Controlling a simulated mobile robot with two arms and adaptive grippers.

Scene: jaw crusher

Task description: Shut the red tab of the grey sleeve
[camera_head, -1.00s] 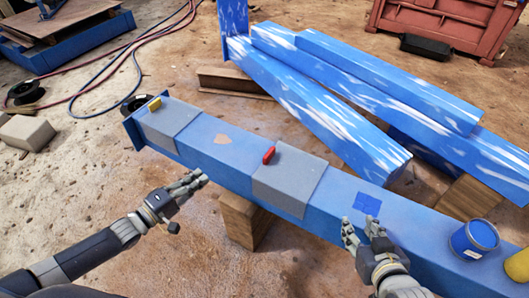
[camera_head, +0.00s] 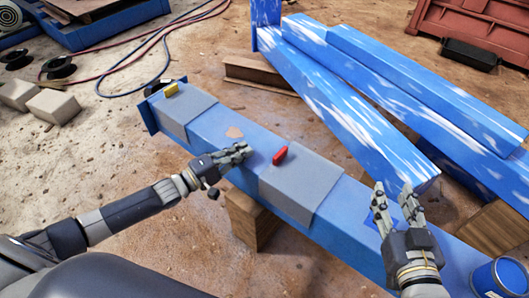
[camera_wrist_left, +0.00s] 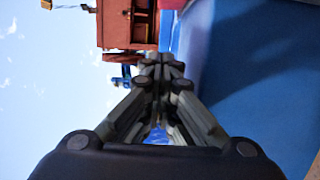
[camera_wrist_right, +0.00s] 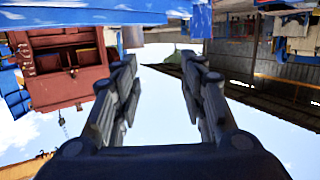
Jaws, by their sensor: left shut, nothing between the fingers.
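The red tab (camera_head: 280,155) stands up on the top of the grey sleeve (camera_head: 305,178), near its left edge. The sleeve wraps around the long blue beam (camera_head: 215,130). My left gripper (camera_head: 244,149) is shut and empty, over the beam just left of the red tab and apart from it. Its closed fingers also show in the left wrist view (camera_wrist_left: 160,65). My right gripper (camera_head: 394,190) is open and empty above the beam, right of the sleeve. Its spread fingers show in the right wrist view (camera_wrist_right: 158,75).
A second grey sleeve (camera_head: 188,112) with a yellow tab (camera_head: 171,89) sits at the beam's far left end. A blue can (camera_head: 497,279) stands at the lower right. A wooden block (camera_head: 252,220) supports the beam. Blue-and-white beams (camera_head: 350,120) lie behind.

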